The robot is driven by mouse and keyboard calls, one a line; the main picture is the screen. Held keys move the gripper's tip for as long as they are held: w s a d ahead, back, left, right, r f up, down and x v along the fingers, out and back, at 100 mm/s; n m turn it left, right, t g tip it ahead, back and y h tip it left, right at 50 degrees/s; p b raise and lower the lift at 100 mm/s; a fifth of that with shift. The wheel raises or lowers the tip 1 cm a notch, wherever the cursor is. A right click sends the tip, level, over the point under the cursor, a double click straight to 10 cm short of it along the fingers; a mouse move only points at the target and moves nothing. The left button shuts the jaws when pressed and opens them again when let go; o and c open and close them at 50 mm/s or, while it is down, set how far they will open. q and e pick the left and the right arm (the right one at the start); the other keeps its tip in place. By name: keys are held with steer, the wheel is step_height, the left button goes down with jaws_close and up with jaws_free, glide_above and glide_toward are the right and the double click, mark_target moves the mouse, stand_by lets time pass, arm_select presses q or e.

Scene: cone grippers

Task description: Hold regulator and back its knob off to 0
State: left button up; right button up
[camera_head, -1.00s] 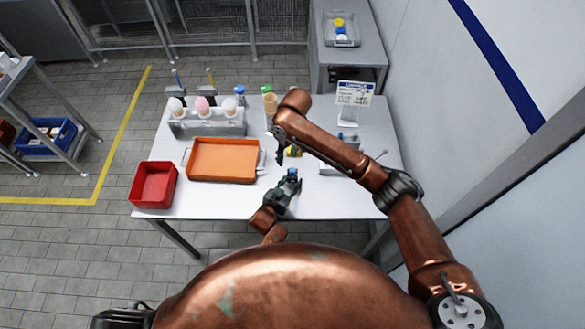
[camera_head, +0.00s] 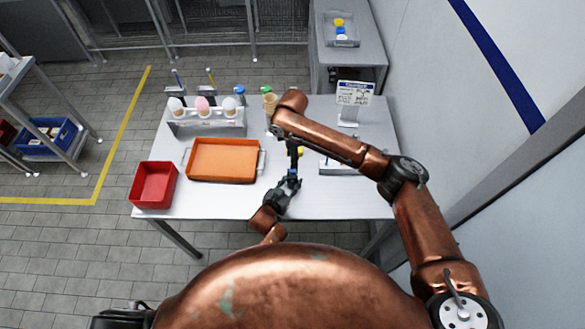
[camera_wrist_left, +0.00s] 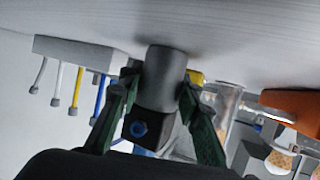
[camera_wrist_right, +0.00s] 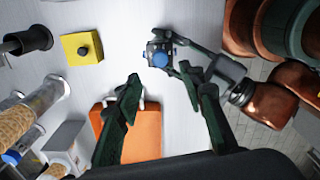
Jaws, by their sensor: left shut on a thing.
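The regulator, a dark body with a blue knob (camera_wrist_right: 160,59), is off the table in my left gripper (camera_head: 291,181). In the left wrist view, the two fingers of my left gripper (camera_wrist_left: 155,95) close around its grey cylindrical part (camera_wrist_left: 163,80); a dark block with a blue ring (camera_wrist_left: 139,128) shows below. In the right wrist view, the fingers of my right gripper (camera_wrist_right: 160,76) are spread and empty, with the blue knob beyond the gap between their tips. In the head view, the right gripper (camera_head: 296,155) is just behind the regulator. The knob's setting is unreadable.
A yellow box with a black button (camera_wrist_right: 82,50) stands on the table close by. An orange tray (camera_head: 187,172) and a red bin (camera_head: 136,197) lie to the left. A rack (camera_head: 207,128) stands behind, and a sign (camera_head: 355,94) at the back right.

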mark_target(292, 171)
step_height(292, 171, down, 8)
steer(key=shift+f, duration=0.15)
steer(key=shift+c, duration=0.5)
jaws_close()
